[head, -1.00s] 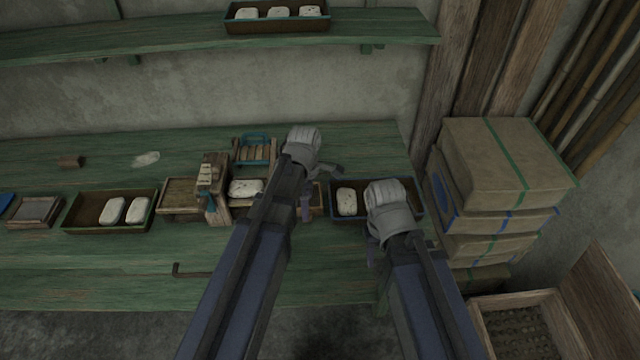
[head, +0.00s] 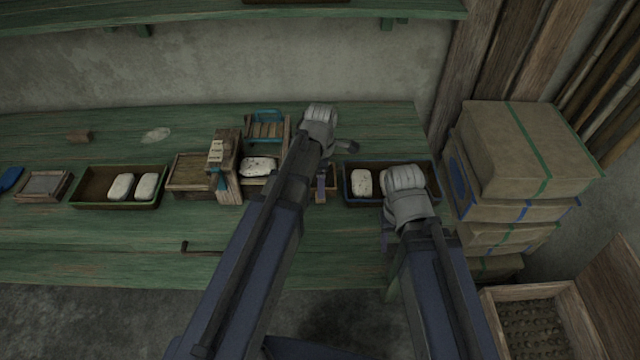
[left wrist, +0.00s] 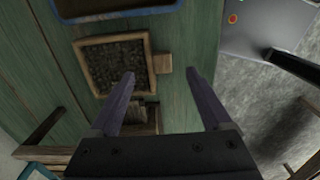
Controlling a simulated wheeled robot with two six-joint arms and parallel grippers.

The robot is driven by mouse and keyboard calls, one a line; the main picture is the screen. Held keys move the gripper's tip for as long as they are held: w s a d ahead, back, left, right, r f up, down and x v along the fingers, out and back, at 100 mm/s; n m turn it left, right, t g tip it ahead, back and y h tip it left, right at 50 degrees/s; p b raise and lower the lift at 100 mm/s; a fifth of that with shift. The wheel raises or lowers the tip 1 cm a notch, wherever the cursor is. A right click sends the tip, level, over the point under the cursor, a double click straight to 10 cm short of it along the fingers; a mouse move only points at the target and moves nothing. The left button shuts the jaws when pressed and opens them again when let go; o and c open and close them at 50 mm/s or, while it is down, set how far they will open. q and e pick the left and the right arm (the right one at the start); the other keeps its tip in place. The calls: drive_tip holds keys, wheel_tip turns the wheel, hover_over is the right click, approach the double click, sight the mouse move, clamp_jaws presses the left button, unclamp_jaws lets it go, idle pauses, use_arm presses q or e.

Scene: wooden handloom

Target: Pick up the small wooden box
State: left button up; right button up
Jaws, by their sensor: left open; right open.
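A small square wooden box (left wrist: 115,65) with a dark inside and a short wooden block (left wrist: 163,63) on its side lies on the green bench in the left wrist view. In the head view it is mostly hidden behind my left gripper (head: 332,168). My left gripper is open over it; in the left wrist view its two fingers (left wrist: 160,74) point at the box's near side, with the block showing between the tips. Nothing is held. My right gripper (head: 388,228) is open in front of the blue-rimmed tray, its fingers mostly hidden by its wrist.
The blue-rimmed tray (head: 347,198) holds a white bar. A wooden device (head: 228,170) stands left of my left gripper. A dark tray (head: 88,199) with two white bars lies further left. Stacked cartons (head: 525,150) stand at right. The bench front is mostly clear.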

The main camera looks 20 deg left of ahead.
use_arm(q)
wheel_tip(320, 180, down, 5)
drive_tip(key=b, duration=0.4)
drive_tip(key=shift+b, duration=0.35)
drive_tip(key=shift+c, duration=0.4)
clamp_jaws()
drive_tip(key=shift+r, duration=0.1)
wheel_tip(320, 180, up, 10)
drive_tip(key=p, duration=1)
